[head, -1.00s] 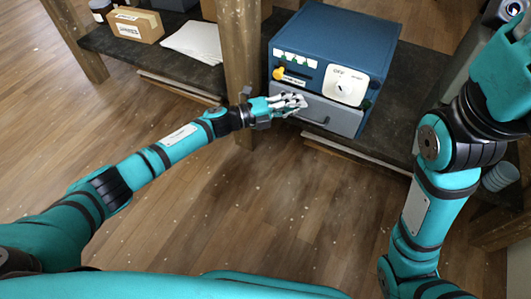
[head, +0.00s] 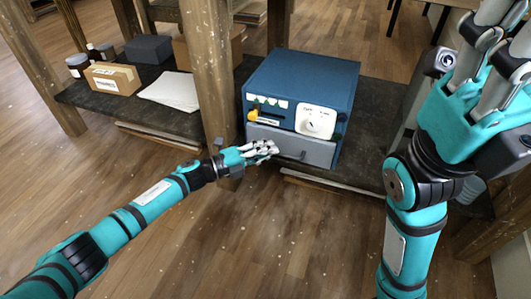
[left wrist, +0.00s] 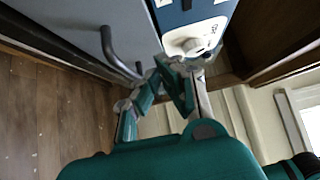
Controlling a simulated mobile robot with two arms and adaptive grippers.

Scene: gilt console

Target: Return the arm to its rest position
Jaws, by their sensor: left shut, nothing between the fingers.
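My left gripper (head: 268,149) is shut and empty, in front of the left part of a grey drawer front (head: 318,153) with a dark bar handle. I cannot tell whether the fingers touch it. The drawer looks closed in a blue box (head: 305,80) that has a white dial (head: 316,121). In the left wrist view my gripper (left wrist: 178,84) shows with the handle (left wrist: 115,50) and the dial (left wrist: 194,38) beyond it. My right gripper (head: 496,55) is raised at the upper right, cut off by the frame, so its opening is unclear.
The box stands on a low dark shelf (head: 375,120) between wooden posts, one post (head: 212,85) close to its left. The wooden floor in front (head: 230,235) is clear.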

